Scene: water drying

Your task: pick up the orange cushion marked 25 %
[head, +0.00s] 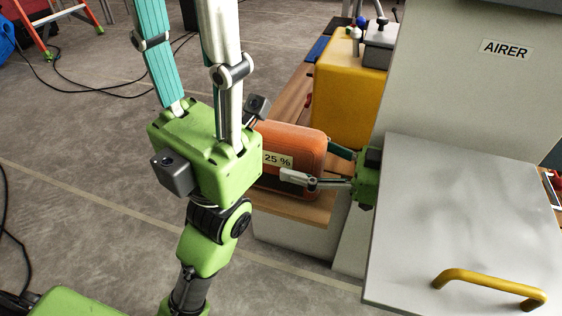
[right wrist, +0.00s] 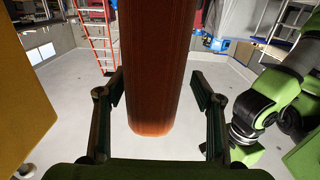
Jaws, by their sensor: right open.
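The orange cushion (head: 303,140) marked 25 % stands upright on a wooden shelf (head: 300,209); my left gripper hides its left part. My right gripper (head: 308,160) reaches in from the right, open, with one finger on the labelled near side and the other on the far side. In the right wrist view the cushion (right wrist: 158,70) stands edge-on between the open fingers, with a gap on each side. My left gripper (head: 205,150) is large in front of the head camera, its fingers running up out of the picture; their tips are hidden.
A yellow block (head: 350,98) stands behind the cushion. The grey AIRER cabinet (head: 450,100) and a grey panel with a yellow handle (head: 490,284) fill the right side.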

